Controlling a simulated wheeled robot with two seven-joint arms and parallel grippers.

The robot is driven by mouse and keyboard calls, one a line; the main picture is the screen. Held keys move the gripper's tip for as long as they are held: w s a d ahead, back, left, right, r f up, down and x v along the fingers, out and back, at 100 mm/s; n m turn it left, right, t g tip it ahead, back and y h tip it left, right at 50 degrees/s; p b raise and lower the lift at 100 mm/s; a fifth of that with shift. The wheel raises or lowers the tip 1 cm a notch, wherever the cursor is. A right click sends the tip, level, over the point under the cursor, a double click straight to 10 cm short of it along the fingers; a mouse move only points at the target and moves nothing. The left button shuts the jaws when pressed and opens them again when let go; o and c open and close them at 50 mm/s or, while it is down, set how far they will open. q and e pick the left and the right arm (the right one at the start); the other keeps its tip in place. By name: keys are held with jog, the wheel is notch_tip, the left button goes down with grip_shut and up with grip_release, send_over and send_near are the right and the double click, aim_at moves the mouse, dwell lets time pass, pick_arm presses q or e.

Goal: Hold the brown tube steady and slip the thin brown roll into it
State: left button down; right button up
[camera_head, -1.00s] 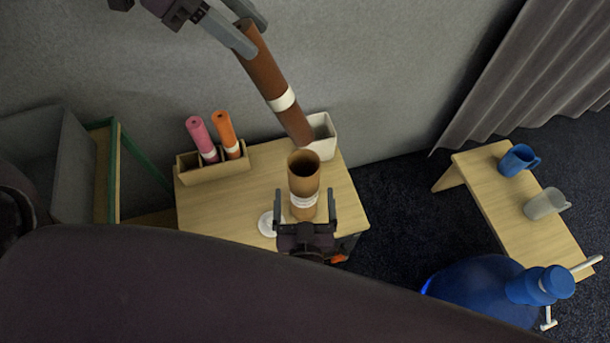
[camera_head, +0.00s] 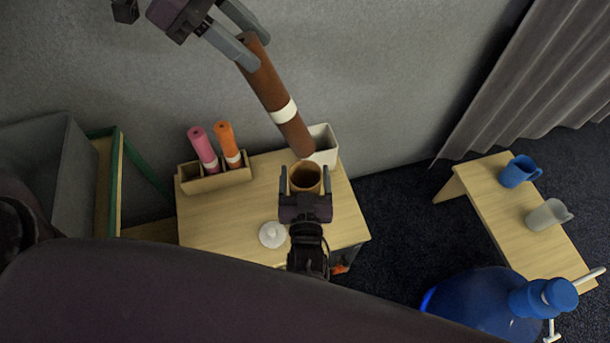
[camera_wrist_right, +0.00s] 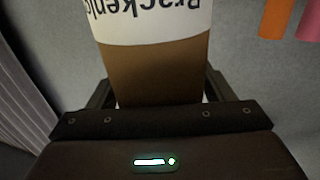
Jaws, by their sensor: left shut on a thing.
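The brown tube (camera_head: 305,178) stands upright on the small wooden table, its open mouth facing up. Its lower part is hidden behind my right gripper (camera_head: 305,180), whose fingers are on either side of it. In the right wrist view the tube (camera_wrist_right: 160,75) with its white lettered label is between the fingers, with narrow gaps showing, so the gripper looks open. My left gripper (camera_head: 250,48) is shut on the upper end of the thin brown roll (camera_head: 268,85), which has a white band. The roll is tilted, its lower end just above and behind the tube's mouth in the picture.
A wooden holder (camera_head: 215,182) with a pink roll (camera_head: 203,147) and an orange roll (camera_head: 228,143) stands at the table's (camera_head: 215,225) back left. A white container (camera_head: 325,143) is behind the tube. A white round object (camera_head: 272,235) lies in front.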

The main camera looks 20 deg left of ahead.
jog(key=c, duration=0.8)
pick_arm(q)
notch_tip(320, 180, down, 12)
pick_arm(e)
jog(key=shift+o, duration=0.2)
pick_arm(q)
jog(key=c, duration=0.8)
grip_release()
jog(key=shift+c, duration=0.2)
jog(key=shift+r, duration=0.1)
jog(key=v, duration=0.7)
jog(key=shift+a+r, duration=0.15)
jog(key=shift+r, duration=0.05)
pick_arm(e)
jog(key=o, duration=1.1)
